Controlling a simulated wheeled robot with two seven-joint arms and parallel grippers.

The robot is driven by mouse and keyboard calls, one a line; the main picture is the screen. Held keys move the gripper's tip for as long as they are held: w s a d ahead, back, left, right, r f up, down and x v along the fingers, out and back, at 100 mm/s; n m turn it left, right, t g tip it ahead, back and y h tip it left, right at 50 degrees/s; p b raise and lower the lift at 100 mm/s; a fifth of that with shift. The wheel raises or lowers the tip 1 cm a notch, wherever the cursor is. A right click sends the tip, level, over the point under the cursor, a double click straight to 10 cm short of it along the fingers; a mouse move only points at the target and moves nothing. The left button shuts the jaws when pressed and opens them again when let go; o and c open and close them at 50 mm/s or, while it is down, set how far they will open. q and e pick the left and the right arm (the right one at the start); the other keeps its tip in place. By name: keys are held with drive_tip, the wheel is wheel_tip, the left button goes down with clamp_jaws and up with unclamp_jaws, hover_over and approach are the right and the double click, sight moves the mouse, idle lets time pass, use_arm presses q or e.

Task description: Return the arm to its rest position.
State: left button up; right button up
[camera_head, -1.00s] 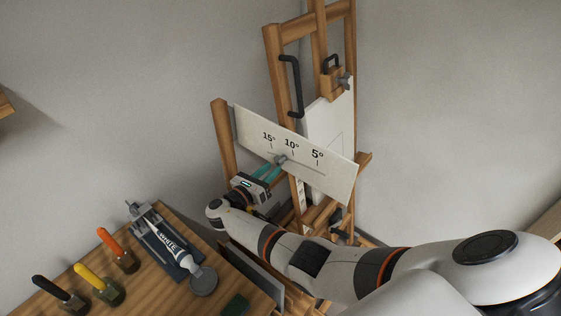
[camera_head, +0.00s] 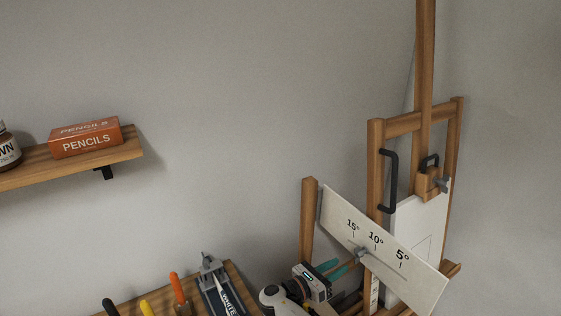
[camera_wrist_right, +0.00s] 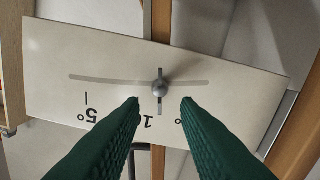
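My right gripper (camera_head: 340,264) is at the white angle plate (camera_head: 420,278) of the wooden easel (camera_head: 376,170). In the right wrist view its two green fingers (camera_wrist_right: 160,102) are apart, with nothing between them. The round grey knob (camera_wrist_right: 160,88) on the plate's slot lies just beyond the fingertips. The knob also shows in the head view (camera_head: 361,252), a little apart from the fingers. The plate is marked 15°, 10° and 5°, and the knob sits near the 10° mark. Most of my right arm is below the frame. My left gripper is not in view.
A wooden bench at the lower left holds a paint tube (camera_head: 230,302) and several handled tools, including an orange one (camera_head: 179,290). A wall shelf (camera_head: 125,150) carries a pencils box (camera_head: 86,138) and a jar (camera_head: 8,148). The wall between is clear.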

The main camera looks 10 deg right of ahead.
drive_tip(key=s+a+f+m+g+y, duration=0.1)
drive_tip(key=s+f+m+g+y, duration=0.1)
drive_tip(key=s+f+m+y, duration=0.5)
drive_tip(key=s+f+m+g+y, duration=0.2)
drive_tip(key=s+f+m, duration=0.25)
drive_tip(key=s, duration=0.55)
drive_tip(key=s+a+r+m+t+y, duration=0.1)
drive_tip(key=s+a+r+m+y, duration=0.25)
drive_tip(key=s+r+m, duration=0.35)
drive_tip(key=s+a+r+m+t+y, duration=0.1)
drive_tip(key=s+a+r+m+y, duration=0.25)
drive_tip(key=s, duration=0.55)
wheel_tip(320, 180, down, 33)
drive_tip(key=d+g+y+b, duration=0.1)
drive_tip(key=d+g+b, duration=0.1)
drive_tip(key=b, duration=0.6)
drive_tip(key=s+d+f+b, duration=0.1)
drive_tip(key=s+f+b, duration=0.2)
drive_tip(key=s+f, duration=0.5)
drive_tip(key=s+d+f+b, duration=0.1)
drive_tip(key=s+f+b, duration=0.2)
drive_tip(key=s+f, duration=0.6)
wheel_tip(320, 180, down, 6)
drive_tip(key=shift+s+d+f+g, duration=0.1)
drive_tip(key=shift+s+d+g, duration=0.05)
drive_tip(key=shift+d+g, duration=0.25)
